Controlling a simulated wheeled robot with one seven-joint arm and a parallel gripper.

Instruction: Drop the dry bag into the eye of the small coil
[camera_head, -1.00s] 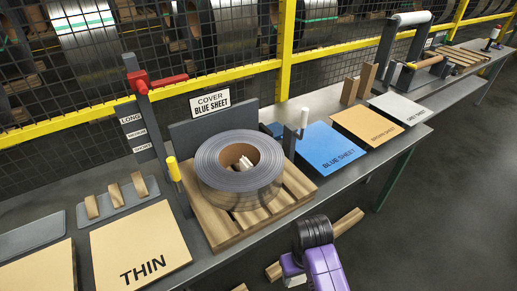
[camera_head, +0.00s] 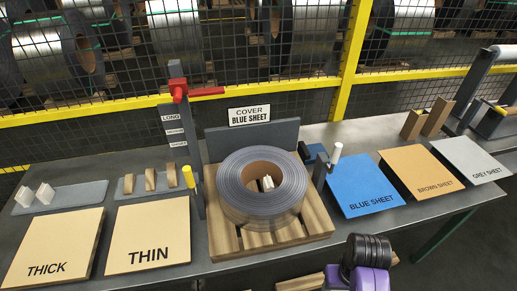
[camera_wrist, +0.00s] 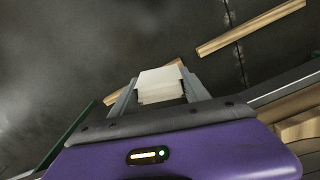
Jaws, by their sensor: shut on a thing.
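The small coil (camera_head: 235,200), a grey steel strip ring with a brown inner core, lies flat on a wooden pallet (camera_head: 222,243). Its open eye faces up, and a small whitish thing (camera_head: 268,183) shows inside. My gripper (camera_wrist: 160,88) is shut on a white, block-shaped packet, which I take to be the dry bag (camera_wrist: 160,80), in the wrist view. Dark floor and wooden bars show beyond it. In the head view, my purple and black arm is at the lower right, in front of the bench and right of the coil; my fingertips and the held bag are not visible there.
A white-topped post (camera_head: 328,165) stands right of the coil, and a yellow-topped post (camera_head: 191,185) left. A red-armed stand (camera_head: 180,92) rises behind left. Blue sheet (camera_head: 361,185) lies right; the THIN board (camera_head: 149,236) left. A mesh fence runs behind.

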